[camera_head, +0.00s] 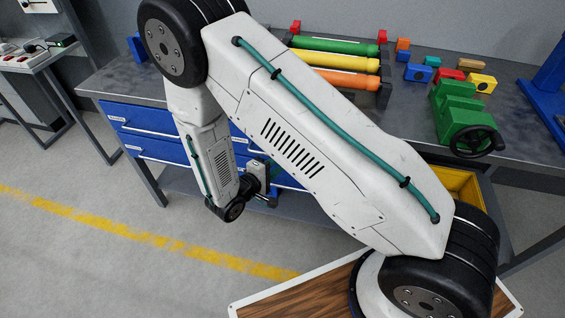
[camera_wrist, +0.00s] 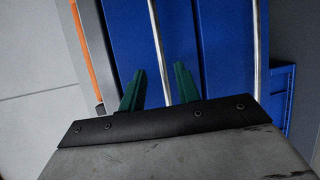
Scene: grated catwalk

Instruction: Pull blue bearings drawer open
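Blue drawers (camera_head: 150,118) sit under the grey workbench at left. In the wrist view, blue drawer fronts (camera_wrist: 225,40) fill the middle, turned on their side, with two long silver handle bars. My gripper (camera_wrist: 159,69) is open, with its two green fingers apart and pointing at the drawer fronts. One handle bar (camera_wrist: 154,25) runs through the gap between the fingers. I cannot tell whether the fingers touch it. No label is readable, so I cannot tell which drawer holds bearings. In the head view my arm hides part of the drawers and most of my gripper.
The workbench top (camera_head: 130,78) holds coloured rollers (camera_head: 335,62), several small blocks and a green vise (camera_head: 460,115). A yellow bin (camera_head: 458,184) is under the bench at right. Bench legs stand near the drawers. The floor at left, with its yellow line (camera_head: 150,240), is clear.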

